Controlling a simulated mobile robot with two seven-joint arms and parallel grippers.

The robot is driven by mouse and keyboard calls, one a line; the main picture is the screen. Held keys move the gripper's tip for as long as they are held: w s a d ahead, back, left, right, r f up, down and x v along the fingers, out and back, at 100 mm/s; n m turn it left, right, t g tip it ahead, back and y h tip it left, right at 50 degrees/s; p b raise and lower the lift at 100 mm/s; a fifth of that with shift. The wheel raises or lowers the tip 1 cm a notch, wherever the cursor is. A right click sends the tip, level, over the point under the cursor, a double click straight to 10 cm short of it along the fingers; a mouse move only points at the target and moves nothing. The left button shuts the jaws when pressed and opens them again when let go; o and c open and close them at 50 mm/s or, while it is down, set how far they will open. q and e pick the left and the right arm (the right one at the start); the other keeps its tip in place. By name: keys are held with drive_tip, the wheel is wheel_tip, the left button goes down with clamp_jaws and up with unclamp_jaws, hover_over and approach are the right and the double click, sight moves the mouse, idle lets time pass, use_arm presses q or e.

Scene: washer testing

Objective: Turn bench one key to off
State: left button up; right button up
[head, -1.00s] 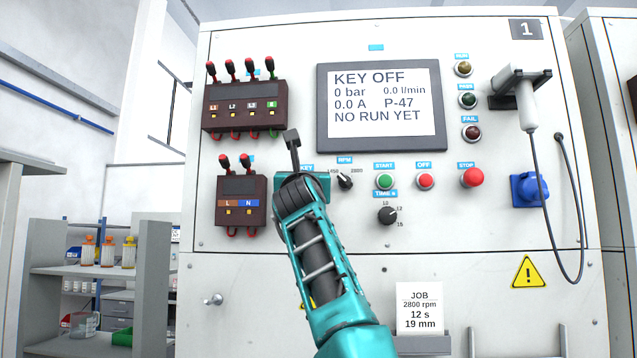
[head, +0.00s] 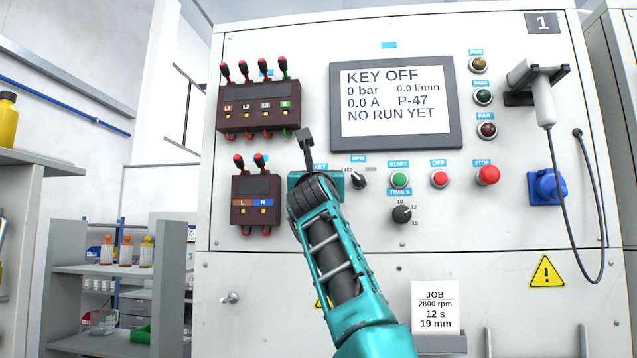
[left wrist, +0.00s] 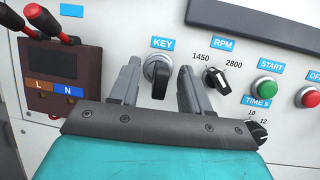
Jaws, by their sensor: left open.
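The black key switch (left wrist: 157,78) sits under a blue KEY label (left wrist: 162,43) in the left wrist view. My left gripper (left wrist: 157,85) is open, with one finger on each side of the key switch; I cannot tell whether they touch it. In the head view my left gripper (head: 304,140) is in front of the panel and its arm hides the key. The screen (head: 396,103) on the bench marked 1 (head: 543,23) reads KEY OFF, 0 bar and NO RUN YET. My right gripper is not in view.
The RPM knob (left wrist: 215,80) is close to the right finger. The L/N terminal block (left wrist: 62,80) with red plugs is to the left. START (head: 399,180), OFF (head: 439,179) and STOP (head: 487,175) buttons are further right. A job card (head: 435,307) stands below.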

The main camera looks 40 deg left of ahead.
use_arm(q)
drive_tip(key=b+v, duration=0.4)
drive_tip(key=v, duration=0.8)
drive_tip(key=shift+s+d, duration=0.15)
drive_tip(key=shift+s, duration=0.1)
drive_tip(key=shift+f, duration=0.15)
